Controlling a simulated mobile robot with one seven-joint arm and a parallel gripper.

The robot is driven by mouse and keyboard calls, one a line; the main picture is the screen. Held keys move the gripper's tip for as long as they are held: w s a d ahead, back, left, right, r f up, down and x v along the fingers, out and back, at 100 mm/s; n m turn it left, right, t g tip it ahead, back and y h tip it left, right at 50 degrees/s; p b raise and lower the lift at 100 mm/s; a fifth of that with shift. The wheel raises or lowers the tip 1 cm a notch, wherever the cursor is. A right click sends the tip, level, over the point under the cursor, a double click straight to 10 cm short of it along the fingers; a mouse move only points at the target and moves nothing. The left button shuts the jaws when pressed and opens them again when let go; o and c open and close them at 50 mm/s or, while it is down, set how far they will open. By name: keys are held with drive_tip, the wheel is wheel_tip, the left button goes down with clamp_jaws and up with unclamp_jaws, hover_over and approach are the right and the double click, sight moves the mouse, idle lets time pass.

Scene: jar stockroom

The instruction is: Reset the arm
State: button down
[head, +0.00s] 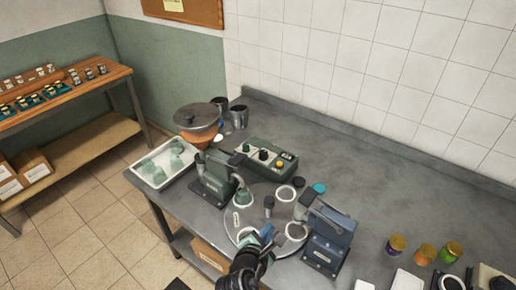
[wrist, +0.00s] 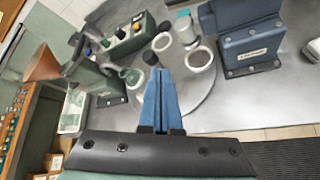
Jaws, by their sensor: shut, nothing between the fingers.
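My gripper (head: 269,238) shows at the bottom centre of the head view, reaching over the front edge of a round grey turntable. In the wrist view my gripper (wrist: 160,84) has its two blue fingers together with nothing between them. The turntable (head: 228,216) carries several white-rimmed round holders, such as the white ring (wrist: 200,58) ahead and to the right of the fingertips. A dark green press (head: 214,180) stands at the turntable's left and a dark blue press (head: 326,247) at its right. Part of the turntable is hidden behind my gripper.
A green control box (head: 262,158) with knobs stands behind the turntable. A white tray (head: 149,181) with pale green pieces lies left, near a copper-coloured funnel (head: 198,120). Several coloured-lid jars (head: 425,253) stand right. The back right of the grey bench (head: 385,180) is clear.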

drive_tip(key=w+r+m+t+b, duration=0.4)
drive_tip(key=r+m, duration=0.4)
drive_tip(key=r, duration=1)
wheel_tip(320, 180, up, 18)
drive_tip(key=s+a+m+t+y+b, duration=0.1)
drive_tip(key=s+m+t+b, duration=0.15)
drive_tip(key=m+t, duration=0.4)
drive_tip(key=s+a+r+m+t+y+b, duration=0.1)
drive_tip(key=s+r+m+t, duration=0.4)
drive_tip(key=s+r+m, duration=0.5)
drive_tip(key=s+r+y+b, duration=0.1)
drive_tip(key=s+r+y, duration=0.1)
drive_tip(key=s+r, duration=0.6)
drive_tip(key=shift+a+r, duration=0.25)
drive_tip(key=shift+r, duration=0.35)
drive_tip(key=shift+f+t, duration=0.15)
drive_tip(key=shift+t, duration=0.1)
